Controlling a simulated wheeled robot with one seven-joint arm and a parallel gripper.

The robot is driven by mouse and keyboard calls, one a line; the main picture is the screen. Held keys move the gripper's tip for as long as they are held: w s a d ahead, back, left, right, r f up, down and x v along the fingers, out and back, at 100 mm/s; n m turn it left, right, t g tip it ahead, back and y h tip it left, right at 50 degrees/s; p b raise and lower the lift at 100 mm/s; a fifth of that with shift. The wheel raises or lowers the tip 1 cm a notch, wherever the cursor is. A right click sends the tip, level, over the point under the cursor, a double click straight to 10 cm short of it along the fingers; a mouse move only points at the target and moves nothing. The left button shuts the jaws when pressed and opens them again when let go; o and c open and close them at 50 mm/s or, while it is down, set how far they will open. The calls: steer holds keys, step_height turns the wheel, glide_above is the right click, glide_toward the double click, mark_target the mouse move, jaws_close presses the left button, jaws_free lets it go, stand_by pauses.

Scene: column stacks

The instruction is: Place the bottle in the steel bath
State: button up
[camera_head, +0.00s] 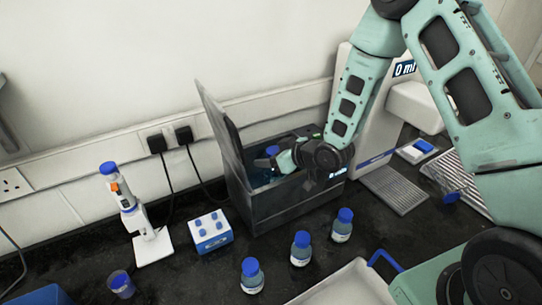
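The steel bath (285,214) is a dark open box on the black worktop, with its lid (218,125) standing raised at its left side. A bottle with a blue cap (272,150) shows inside the bath's opening, its lower part hidden by the wall. My gripper (281,160) reaches over the bath from the right, its tip right by this bottle. My gripper's fingers are small and partly hidden, so I cannot tell whether they touch the bottle.
Three blue-capped bottles (301,249) stand in front of the bath. A small blue-and-white rack (210,231) and a pipette on a stand (128,205) are at the left. A pale tray (345,286) lies at the front, and a ribbed metal plate (395,188) at the right.

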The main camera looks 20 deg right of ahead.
steer(key=shift+r, duration=0.15)
steer(key=b+v, duration=0.1)
steer(key=v, duration=0.3)
steer(key=b+v, duration=0.1)
steer(key=v, duration=0.2)
steer(key=b+v, duration=0.2)
steer(key=v, duration=0.2)
steer(key=shift+s+a+r, duration=0.15)
steer(key=shift+s+r, duration=0.05)
steer(key=shift+s, duration=0.25)
steer(key=s+a+r+g+h, duration=0.1)
steer(key=s+a+g+h, duration=0.1)
steer(key=s, duration=0.6)
steer(key=s+a+r+g+h, duration=0.2)
steer(key=s+a+g, duration=0.2)
steer(key=s, duration=0.5)
steer(key=s+a+r+n+g+h, duration=0.1)
steer(key=s+a+g, duration=0.3)
steer(key=s, duration=0.5)
steer(key=shift+a+r+h, duration=0.5)
steer(key=shift+r, duration=0.05)
